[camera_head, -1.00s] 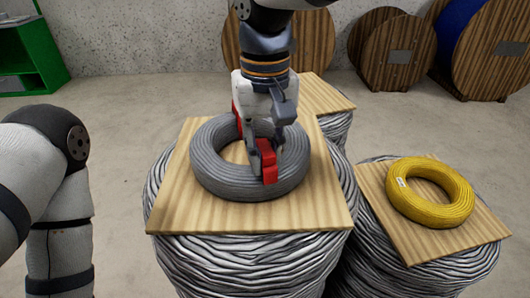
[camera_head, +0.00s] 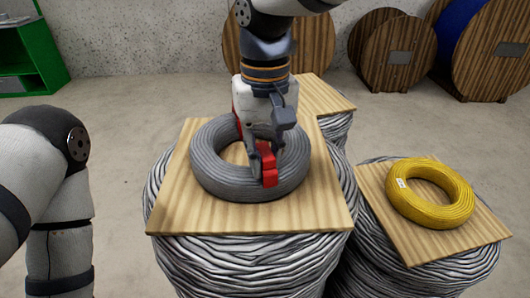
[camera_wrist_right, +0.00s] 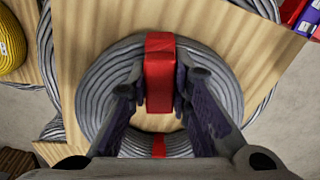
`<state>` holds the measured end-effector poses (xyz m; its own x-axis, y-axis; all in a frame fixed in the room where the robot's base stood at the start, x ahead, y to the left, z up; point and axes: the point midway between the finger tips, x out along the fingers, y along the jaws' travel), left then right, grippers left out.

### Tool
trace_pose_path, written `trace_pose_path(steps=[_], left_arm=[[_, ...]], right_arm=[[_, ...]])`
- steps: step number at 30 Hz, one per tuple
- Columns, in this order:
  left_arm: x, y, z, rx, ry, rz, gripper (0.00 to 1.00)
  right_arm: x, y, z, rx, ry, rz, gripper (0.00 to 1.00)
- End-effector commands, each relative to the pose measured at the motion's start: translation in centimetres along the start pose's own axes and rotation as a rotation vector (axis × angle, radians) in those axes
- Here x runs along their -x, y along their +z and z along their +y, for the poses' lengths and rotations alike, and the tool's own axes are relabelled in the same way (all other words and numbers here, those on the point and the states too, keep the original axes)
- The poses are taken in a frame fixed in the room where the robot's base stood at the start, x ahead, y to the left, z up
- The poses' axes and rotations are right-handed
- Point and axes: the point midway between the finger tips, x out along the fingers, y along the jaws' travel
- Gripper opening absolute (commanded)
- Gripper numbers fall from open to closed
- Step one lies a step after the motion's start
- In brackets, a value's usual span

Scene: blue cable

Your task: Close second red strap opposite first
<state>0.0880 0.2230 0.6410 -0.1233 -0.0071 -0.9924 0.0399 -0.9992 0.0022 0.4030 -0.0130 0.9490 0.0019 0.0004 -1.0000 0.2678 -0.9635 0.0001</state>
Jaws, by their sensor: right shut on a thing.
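A grey cable coil (camera_head: 212,172) lies flat on a square wooden board. My right gripper (camera_head: 265,160) comes down from above at the coil's near side and is shut on a red strap (camera_head: 269,172). The wrist view shows this strap (camera_wrist_right: 159,68) between the two fingers, across the coil's ring; whether its ends meet underneath is hidden. A second red band (camera_wrist_right: 158,147) lies across the opposite side of the coil, partly hidden by the gripper. My left arm shows at the left of the head view; its gripper is out of frame.
The wooden board (camera_head: 185,212) rests on a large grey cable bundle (camera_head: 245,265). A yellow coil (camera_head: 430,192) lies on a lower board at the right. Wooden reels (camera_head: 388,48) stand by the back wall. A green shelf (camera_head: 42,50) is at the far left.

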Motion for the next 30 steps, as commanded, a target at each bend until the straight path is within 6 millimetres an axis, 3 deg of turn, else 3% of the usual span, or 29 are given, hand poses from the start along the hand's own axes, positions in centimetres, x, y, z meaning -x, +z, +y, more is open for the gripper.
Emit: trace_pose_path(steps=[15,16,17,23,24,27,30], left_arm=[[0.0,0.0,0.0,0.0,0.0,0.0,0.49],[0.0,0.0,0.0,0.0,0.0,0.0,0.49],[0.0,0.0,0.0,0.0,0.0,0.0,0.49],[0.0,0.0,0.0,0.0,0.0,0.0,0.49],[0.0,0.0,0.0,0.0,0.0,0.0,0.49],[0.0,0.0,0.0,0.0,0.0,0.0,0.49],[0.0,0.0,0.0,0.0,0.0,0.0,0.49]], right_arm=[[-0.26,0.01,0.01,0.0,0.0,-0.001,0.06],[-0.26,0.01,0.01,0.0,0.0,-0.001,0.21],[-0.26,0.01,0.01,0.0,0.0,0.0,0.26],[-0.25,0.01,0.01,0.0,0.0,0.0,0.26],[-0.25,0.01,0.01,0.0,0.0,0.0,0.28],[-0.25,0.01,0.01,0.0,0.0,0.0,0.49],[-0.25,0.01,0.01,0.0,0.0,0.0,0.49]])
